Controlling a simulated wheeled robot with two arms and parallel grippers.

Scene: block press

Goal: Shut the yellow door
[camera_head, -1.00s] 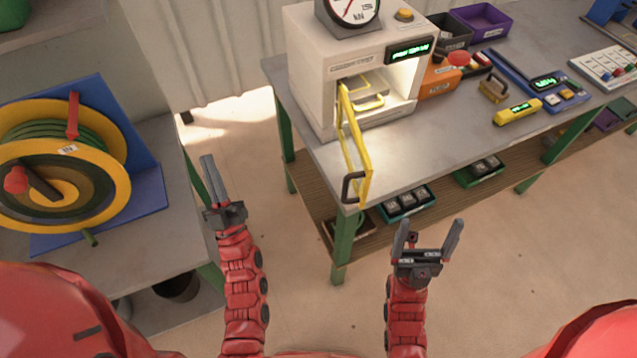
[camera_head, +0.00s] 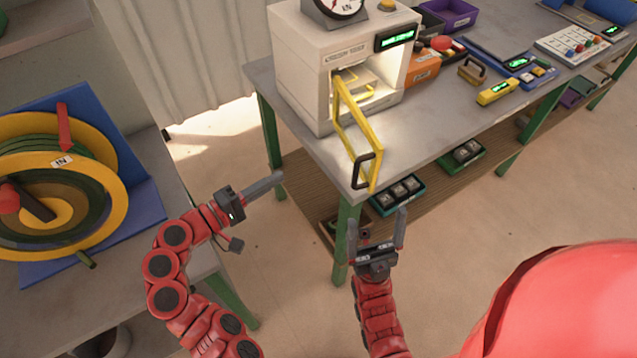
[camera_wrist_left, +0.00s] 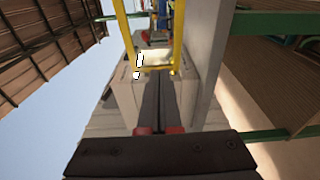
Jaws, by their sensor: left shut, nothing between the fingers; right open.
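The yellow door (camera_head: 376,155) is an open frame on the white press (camera_head: 302,75). It stands wide open, swung out from the lit opening over the grey bench top, with a black handle (camera_head: 359,172) at its free end. My left gripper (camera_head: 279,181) is shut and empty, left of the door and apart from it, its fingers pointing right toward the bench's front corner. In the left wrist view the shut fingers (camera_wrist_left: 165,88) point toward the yellow door frame (camera_wrist_left: 179,40). My right gripper (camera_head: 377,222) is open and empty, below the door, in front of the bench.
The bench (camera_head: 425,150) has a green leg (camera_head: 347,240) at its near corner. An orange bin (camera_head: 423,70) and a yellow device (camera_head: 496,92) lie right of the press. A reel with a yellow rim (camera_head: 118,215) stands on the left table. Floor between the tables is free.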

